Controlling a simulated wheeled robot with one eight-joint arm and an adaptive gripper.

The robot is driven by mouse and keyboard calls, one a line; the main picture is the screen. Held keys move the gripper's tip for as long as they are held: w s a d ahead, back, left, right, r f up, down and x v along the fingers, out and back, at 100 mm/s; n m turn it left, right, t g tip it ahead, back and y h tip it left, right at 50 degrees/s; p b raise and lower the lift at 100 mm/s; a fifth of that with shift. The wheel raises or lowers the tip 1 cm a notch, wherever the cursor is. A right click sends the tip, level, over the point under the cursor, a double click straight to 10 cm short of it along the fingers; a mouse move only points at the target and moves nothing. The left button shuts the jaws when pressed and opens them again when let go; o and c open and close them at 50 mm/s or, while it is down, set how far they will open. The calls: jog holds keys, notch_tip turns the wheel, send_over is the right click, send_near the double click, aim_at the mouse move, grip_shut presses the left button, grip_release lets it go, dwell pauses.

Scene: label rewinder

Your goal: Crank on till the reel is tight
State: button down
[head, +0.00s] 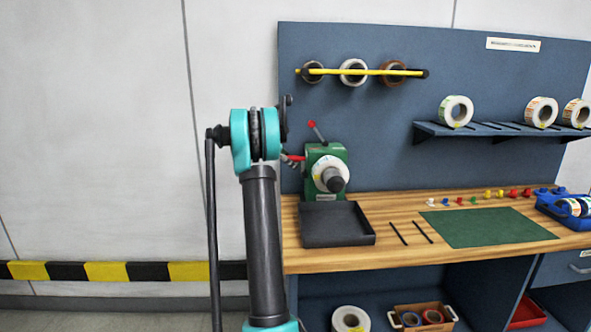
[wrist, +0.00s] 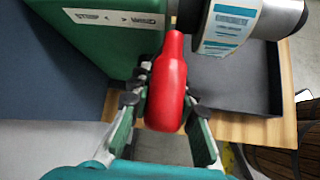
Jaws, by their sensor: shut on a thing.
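The green label rewinder (head: 313,153) stands at the left of the wooden bench, and part of its green body (wrist: 92,35) fills the upper left of the wrist view. A white label reel (head: 322,171) sits on its grey spindle; its edge (wrist: 228,22) shows at the top of the wrist view. My gripper (wrist: 166,90) is shut on the red crank handle (wrist: 167,85), with one finger on each side. In the head view the red handle (head: 295,158) shows at the rewinder's left, and my arm hides part of the gripper. How tight the reel is cannot be told.
A red-knobbed lever (head: 312,125) stands up on top of the rewinder. A black tray (head: 336,224) lies in front of it. A green mat (head: 485,228) and several small coloured pieces lie to the right. Rolls hang on a yellow rod (head: 365,71) above.

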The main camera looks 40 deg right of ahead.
jog(key=shift+w+d+r+n+g+y, duration=0.1)
jog(key=shift+w+d+n+g+y, duration=0.35)
jog(key=shift+g, duration=0.35)
jog(key=shift+w+d+r+n+g+y, duration=0.1)
jog(key=shift+w+d+n+g+y, duration=0.1)
jog(key=shift+w+n+g+y, duration=0.45)
jog(key=shift+s+g, duration=0.25)
jog(key=shift+g, duration=0.1)
jog(key=shift+d, duration=0.1)
jog(key=c, duration=1.3)
grip_release()
jog(key=shift+o, duration=0.2)
jog(key=v, duration=0.7)
jog(key=shift+a, duration=0.2)
jog(key=shift+w+r, duration=0.15)
